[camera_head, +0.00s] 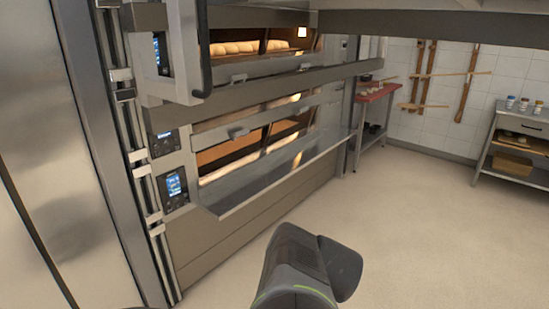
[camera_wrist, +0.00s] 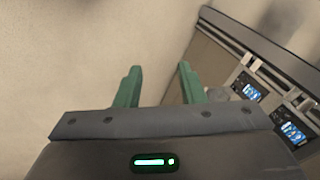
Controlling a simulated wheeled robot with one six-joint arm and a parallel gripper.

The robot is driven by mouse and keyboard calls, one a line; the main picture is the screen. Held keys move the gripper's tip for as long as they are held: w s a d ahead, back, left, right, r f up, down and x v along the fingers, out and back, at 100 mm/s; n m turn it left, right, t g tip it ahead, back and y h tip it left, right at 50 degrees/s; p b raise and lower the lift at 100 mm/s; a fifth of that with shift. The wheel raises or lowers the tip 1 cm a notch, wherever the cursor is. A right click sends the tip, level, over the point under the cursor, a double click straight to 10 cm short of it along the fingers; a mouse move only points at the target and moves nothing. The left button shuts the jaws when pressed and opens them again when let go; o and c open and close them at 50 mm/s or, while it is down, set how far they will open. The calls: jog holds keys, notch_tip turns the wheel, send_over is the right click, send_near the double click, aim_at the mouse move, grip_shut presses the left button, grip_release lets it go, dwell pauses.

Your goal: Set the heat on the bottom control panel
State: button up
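The bottom control panel (camera_head: 174,187) is a dark unit with a lit blue screen, low on the left of the oven front in the head view. A second panel (camera_head: 164,143) sits just above it, and another (camera_head: 161,54) is higher up. In the wrist view two lit panels show at the right edge, one lower right (camera_wrist: 292,132) and one further left (camera_wrist: 250,91); I cannot tell for sure which is the bottom one. My gripper (camera_wrist: 158,72) has two green fingers spread apart with nothing between them. It is to the side of the panels, not touching them.
A red-topped table (camera_head: 375,92) and a steel shelf table (camera_head: 515,135) stand further back. The floor (camera_head: 430,230) is clear.

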grip_shut()
dwell(1.2)
